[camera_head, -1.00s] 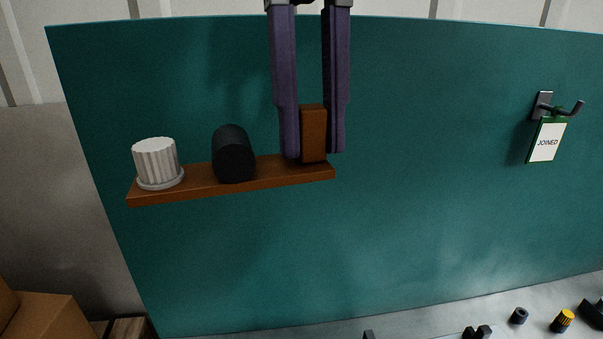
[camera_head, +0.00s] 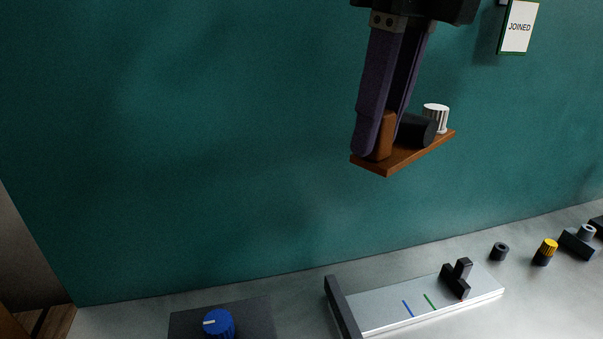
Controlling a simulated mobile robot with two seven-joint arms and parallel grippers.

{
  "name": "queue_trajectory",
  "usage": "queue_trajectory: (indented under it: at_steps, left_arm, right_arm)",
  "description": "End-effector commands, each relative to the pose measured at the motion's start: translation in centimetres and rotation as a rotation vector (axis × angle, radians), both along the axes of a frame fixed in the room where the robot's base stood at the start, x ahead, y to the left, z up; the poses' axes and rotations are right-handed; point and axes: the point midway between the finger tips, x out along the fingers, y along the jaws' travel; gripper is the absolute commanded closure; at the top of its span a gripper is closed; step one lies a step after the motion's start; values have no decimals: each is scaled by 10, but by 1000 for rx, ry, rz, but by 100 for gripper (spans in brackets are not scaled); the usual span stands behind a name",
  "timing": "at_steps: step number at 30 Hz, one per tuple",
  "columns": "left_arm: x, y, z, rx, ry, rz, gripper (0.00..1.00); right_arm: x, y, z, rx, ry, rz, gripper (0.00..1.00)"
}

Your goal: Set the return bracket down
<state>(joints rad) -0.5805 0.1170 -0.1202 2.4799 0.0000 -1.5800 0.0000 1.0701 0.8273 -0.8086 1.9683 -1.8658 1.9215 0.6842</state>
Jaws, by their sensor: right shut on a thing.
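The return bracket appears to be the brown plank (camera_head: 421,157) with an upright brown block (camera_head: 386,135) at its near left end. A black cylinder (camera_head: 416,130) and a white ribbed cap (camera_head: 436,117) ride on the plank toward its right end. My right gripper (camera_head: 378,148) comes down from the top and is shut on the upright block. It holds the plank in the air, apart from the bench, in front of the green panel. The plank slants up to the right. The far finger is partly hidden. My left gripper is out of view.
Below is a grey bench (camera_head: 250,293). On it lie a pale metal plate (camera_head: 385,310) with a dark end bar (camera_head: 343,309) and black block (camera_head: 457,279), a blue knob (camera_head: 219,323), a dark ring (camera_head: 499,252) and a yellow-capped part (camera_head: 545,252). A JOINED sign (camera_head: 518,27) hangs on the green panel (camera_head: 200,150).

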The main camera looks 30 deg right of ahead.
Motion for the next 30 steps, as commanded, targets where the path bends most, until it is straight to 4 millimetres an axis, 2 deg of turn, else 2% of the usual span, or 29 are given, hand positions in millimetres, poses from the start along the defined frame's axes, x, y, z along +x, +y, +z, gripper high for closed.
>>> queue_trajectory:
  at_steps: [1, 3, 9, 11, 14, 24, 27, 30]
  left_arm:
    - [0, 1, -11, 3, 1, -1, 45]
    - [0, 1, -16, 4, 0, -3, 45]
    - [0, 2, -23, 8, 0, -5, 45]
    - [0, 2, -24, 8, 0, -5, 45]
    - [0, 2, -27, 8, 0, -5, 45]
    - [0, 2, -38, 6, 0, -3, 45]
    - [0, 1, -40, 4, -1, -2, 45]
    - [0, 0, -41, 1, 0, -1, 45]
  right_arm:
    - [0, -2, -11, 1, 0, -98, 100]
    - [1, -4, -16, 1, 1, -229, 100]
    - [2, -9, -25, 1, 2, -445, 100]
    - [2, -10, -31, 1, 3, -468, 100]
    - [1, -10, -51, -1, 8, -480, 100]
    - [1, -10, -148, 0, 8, -477, 100]
    - [1, -10, -167, -1, 6, -476, 100]
    - [2, -10, -177, 1, 4, -477, 100]
